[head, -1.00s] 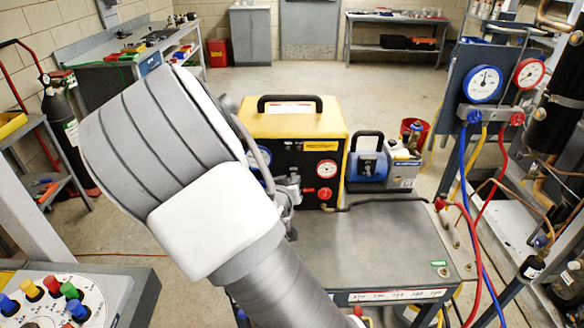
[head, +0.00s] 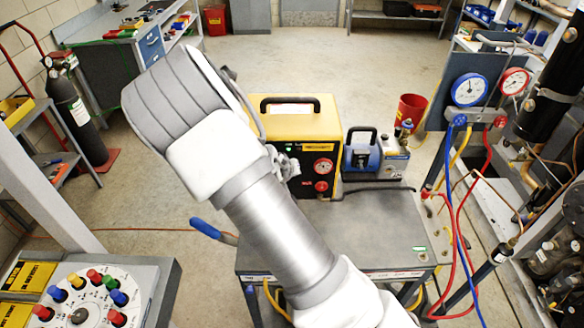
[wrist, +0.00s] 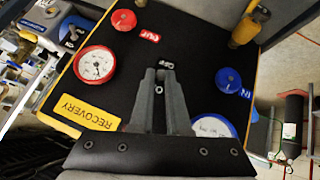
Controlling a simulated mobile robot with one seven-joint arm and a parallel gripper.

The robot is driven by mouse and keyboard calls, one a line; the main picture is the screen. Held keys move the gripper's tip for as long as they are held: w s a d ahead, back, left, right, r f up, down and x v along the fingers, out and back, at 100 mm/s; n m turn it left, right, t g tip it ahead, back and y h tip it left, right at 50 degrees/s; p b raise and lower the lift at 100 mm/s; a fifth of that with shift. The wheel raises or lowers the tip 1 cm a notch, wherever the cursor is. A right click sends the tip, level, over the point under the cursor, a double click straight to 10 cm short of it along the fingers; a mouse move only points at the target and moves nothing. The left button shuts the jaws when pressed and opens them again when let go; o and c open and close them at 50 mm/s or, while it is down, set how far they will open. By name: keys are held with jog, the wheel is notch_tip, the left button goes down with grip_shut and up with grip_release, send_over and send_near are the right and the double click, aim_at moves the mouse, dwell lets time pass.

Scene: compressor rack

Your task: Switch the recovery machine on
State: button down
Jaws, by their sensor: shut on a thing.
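The recovery machine (head: 325,127) is a yellow box with a black front panel, standing on the grey cart behind my arm. In the wrist view its panel (wrist: 200,45) shows upside down, with a yellow RECOVERY label (wrist: 87,108), a red-rimmed gauge, a blue-rimmed gauge, and red and blue knobs. My gripper (wrist: 160,74) is at the middle of the panel, its two fingers close together. It is shut on the small power switch, which the fingertips mostly hide. A small green spot (head: 289,148) shows on the panel in the head view. My arm hides the panel's left part there.
A blue-and-grey pump (head: 362,157) stands right of the machine. The grey cart top (head: 370,230) is mostly bare, with a black hose across its back. Blue, red and yellow hoses hang from the gauges at right. A knob panel (head: 85,300) is at lower left.

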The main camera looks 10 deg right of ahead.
dwell(0.4)
jog(key=c, duration=0.9)
grip_release()
jog(key=p+v, duration=0.5)
jog(key=v, duration=1.2)
jog(key=shift+a+r, duration=0.15)
jog(key=shift+a, duration=0.05)
